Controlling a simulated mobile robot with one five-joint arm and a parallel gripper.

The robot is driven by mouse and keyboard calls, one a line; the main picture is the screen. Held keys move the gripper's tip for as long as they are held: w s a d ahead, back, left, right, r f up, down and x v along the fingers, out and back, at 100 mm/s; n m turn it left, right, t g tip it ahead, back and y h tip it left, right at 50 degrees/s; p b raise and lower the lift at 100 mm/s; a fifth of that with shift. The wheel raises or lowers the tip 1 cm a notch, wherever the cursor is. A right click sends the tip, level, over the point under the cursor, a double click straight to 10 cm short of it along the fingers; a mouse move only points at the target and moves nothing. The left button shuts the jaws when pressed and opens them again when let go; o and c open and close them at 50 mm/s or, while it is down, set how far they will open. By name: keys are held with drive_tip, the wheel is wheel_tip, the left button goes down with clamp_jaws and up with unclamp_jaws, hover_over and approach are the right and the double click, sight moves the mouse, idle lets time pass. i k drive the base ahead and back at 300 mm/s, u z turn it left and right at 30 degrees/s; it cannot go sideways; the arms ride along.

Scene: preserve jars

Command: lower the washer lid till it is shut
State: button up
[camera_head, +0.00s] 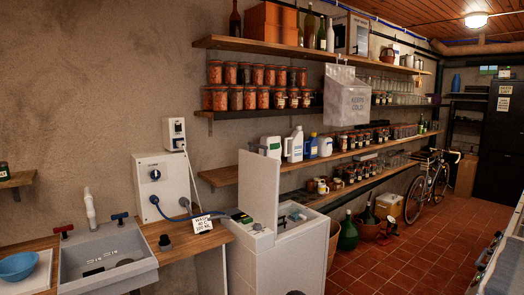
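The white top-loading washer (308,262) stands at the right end of the wooden counter. Its lid (259,188) is open and stands upright, a tall pale panel at the left of the opening. The opening (291,215) shows to the right of the lid, with a pale bluish inside; its depth is hidden. A control panel with dark and green parts lies on top, left of the lid. My gripper is not seen.
A sink (105,262) and a blue bowl (17,266) are at the left. A shelf with bottles (293,146) runs behind the lid. Green demijohns (348,233) stand right of the washer. Tiled floor (400,262) is clear.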

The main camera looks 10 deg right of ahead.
sight(259, 175)
drive_tip(key=u, duration=0.4)
drive_tip(key=i, duration=0.7)
drive_tip(key=u, duration=0.5)
drive_tip(key=i, duration=1.05)
drive_tip(key=z, duration=0.1)
